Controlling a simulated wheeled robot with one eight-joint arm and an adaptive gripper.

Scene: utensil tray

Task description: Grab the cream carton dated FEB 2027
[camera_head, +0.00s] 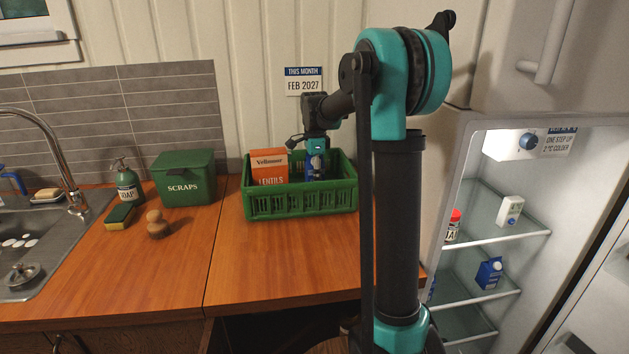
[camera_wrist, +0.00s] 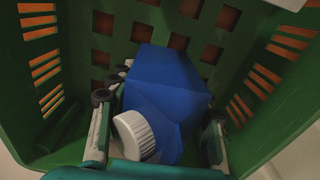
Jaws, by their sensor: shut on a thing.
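A blue carton with a white screw cap stands in the green crate (camera_head: 300,204); it shows in the head view (camera_head: 314,170) and large in the wrist view (camera_wrist: 170,85). My gripper (camera_head: 316,152) reaches down into the crate and is shut on this carton, with one finger on each side. No date is readable on it. A second blue carton (camera_head: 489,273) stands on a middle shelf of the open fridge (camera_head: 472,250), with no readable date. A wall sign (camera_head: 303,82) reads THIS MONTH FEB 2027.
An orange lentils box (camera_head: 269,166) stands in the crate left of my gripper. The green scraps bin (camera_head: 183,178), soap bottle (camera_head: 128,184) and sponge (camera_head: 119,217) are further left. A white carton (camera_head: 510,211) and a red-lidded jar (camera_head: 453,226) stand on the fridge's upper shelf. The front counter is clear.

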